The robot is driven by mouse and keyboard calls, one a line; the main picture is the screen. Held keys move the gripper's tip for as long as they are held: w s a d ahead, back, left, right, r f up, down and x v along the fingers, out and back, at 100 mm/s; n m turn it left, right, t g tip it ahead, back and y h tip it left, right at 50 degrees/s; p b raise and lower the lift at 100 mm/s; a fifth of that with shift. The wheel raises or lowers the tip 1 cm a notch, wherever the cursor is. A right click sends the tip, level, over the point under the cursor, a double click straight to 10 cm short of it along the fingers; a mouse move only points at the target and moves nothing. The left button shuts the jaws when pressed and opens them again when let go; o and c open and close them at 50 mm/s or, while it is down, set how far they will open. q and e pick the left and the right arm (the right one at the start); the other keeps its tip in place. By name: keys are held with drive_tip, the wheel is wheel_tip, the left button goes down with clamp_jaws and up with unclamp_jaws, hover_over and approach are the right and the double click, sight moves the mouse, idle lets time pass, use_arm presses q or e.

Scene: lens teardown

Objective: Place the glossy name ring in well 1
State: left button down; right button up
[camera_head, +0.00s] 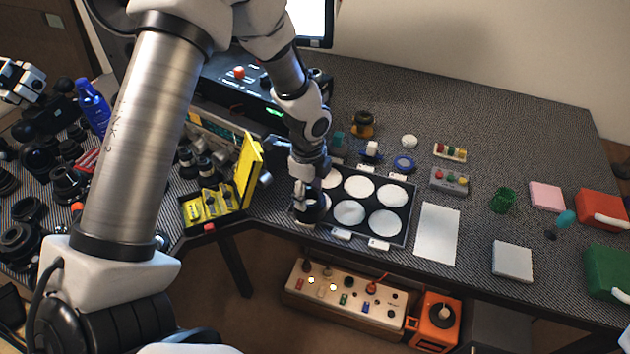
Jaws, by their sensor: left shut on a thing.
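My left gripper (306,192) points down over the near left well of the black tray (409,229). It is shut on a dark ring (311,213), which I take to be the glossy name ring. The ring is at or just above that well; I cannot tell whether it touches the bottom. The gripper and ring hide most of this well. The other wells show white round floors and look empty. The small labels along the tray are too small to read, so I cannot tell which is well 1. My right gripper is not in view.
An open yellow case (248,170) stands close left of the gripper. A white sheet (437,234) lies right of the tray. The table's front edge runs close below the tray.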

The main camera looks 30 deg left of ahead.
use_arm(q)
drive_tip(key=w+f, duration=0.1)
drive_tip(key=w, duration=0.1)
drive_tip(key=w+a+f+p, duration=0.1)
drive_tip(key=w+a+f, duration=0.1)
drive_tip(key=w+f, duration=0.1)
drive_tip(key=shift+w+a, duration=0.1)
drive_tip(key=shift+w, duration=0.25)
drive_tip(key=shift+f, duration=0.2)
drive_tip(key=shift+c, duration=1.4)
unclamp_jaws()
drive_tip(key=shift+r, duration=0.1)
drive_tip(key=shift+r, duration=0.25)
wheel_tip(320, 180, up, 12)
drive_tip(key=b, duration=0.1)
drive_tip(key=shift+f, duration=0.15)
